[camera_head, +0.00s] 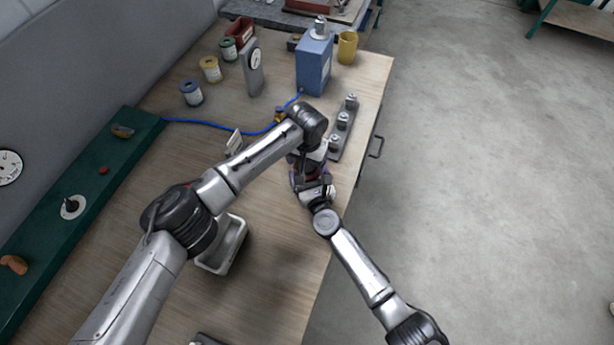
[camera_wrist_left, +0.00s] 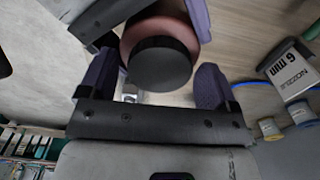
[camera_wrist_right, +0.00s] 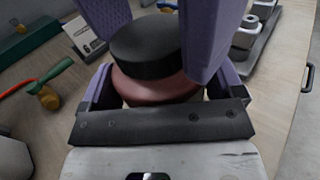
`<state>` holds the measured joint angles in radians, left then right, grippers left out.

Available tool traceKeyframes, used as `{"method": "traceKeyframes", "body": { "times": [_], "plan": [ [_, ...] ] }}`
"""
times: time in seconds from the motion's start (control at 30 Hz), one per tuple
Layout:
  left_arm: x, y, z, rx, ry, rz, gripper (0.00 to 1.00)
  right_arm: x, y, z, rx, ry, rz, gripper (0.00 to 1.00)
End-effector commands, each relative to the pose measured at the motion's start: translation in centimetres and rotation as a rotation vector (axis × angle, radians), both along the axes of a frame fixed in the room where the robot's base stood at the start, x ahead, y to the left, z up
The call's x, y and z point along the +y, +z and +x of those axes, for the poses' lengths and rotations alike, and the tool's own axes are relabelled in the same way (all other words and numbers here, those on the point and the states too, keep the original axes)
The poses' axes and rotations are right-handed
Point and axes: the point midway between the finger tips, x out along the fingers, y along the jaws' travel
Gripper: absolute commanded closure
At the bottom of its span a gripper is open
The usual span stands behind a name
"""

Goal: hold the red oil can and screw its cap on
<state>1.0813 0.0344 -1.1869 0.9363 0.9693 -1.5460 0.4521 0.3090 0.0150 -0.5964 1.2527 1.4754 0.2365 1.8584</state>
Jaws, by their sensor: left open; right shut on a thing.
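The red oil can (camera_wrist_right: 155,88) stands between the purple fingers of my right gripper (camera_wrist_right: 160,82), which is shut on its body. Its round black cap (camera_wrist_right: 147,48) sits on top of the can; I cannot tell how tightly it is seated. In the left wrist view the cap (camera_wrist_left: 160,63) is in front of the red can body (camera_wrist_left: 158,28). My left gripper (camera_wrist_left: 155,78) is open, with one purple finger on each side of the cap. In the head view my arms meet near the table's right edge and hide most of the can.
A grey rack (camera_head: 337,150) with several metal pieces lies beyond my grippers. A white tray (camera_head: 240,238) is partly behind my left arm. A blue hose (camera_head: 205,124) crosses the wooden table.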

Motion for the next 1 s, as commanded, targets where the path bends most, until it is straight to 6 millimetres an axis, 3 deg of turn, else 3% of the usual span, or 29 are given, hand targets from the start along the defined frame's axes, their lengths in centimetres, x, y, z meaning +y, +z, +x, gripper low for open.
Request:
{"method": "traceKeyframes", "body": {
  "times": [0.17,0.7,0.9,1.0],
  "plan": [
    [-0.02,-0.01,-0.02,0.000,0.000,0.000,0.17,-0.01,-0.04,-0.01,0.001,0.000,0.000,0.79],
    [-0.02,0.01,-0.01,0.000,0.000,0.000,0.66,-0.01,-0.04,-0.01,0.001,0.000,0.000,0.79],
    [-0.03,-0.01,-0.02,0.000,-0.153,-0.001,0.66,-0.02,-0.05,-0.02,0.001,0.000,0.000,0.79],
    [-0.02,0.01,-0.01,0.000,-0.143,-0.001,0.66,-0.02,-0.05,-0.02,0.001,0.000,0.000,0.79]
  ]
}}
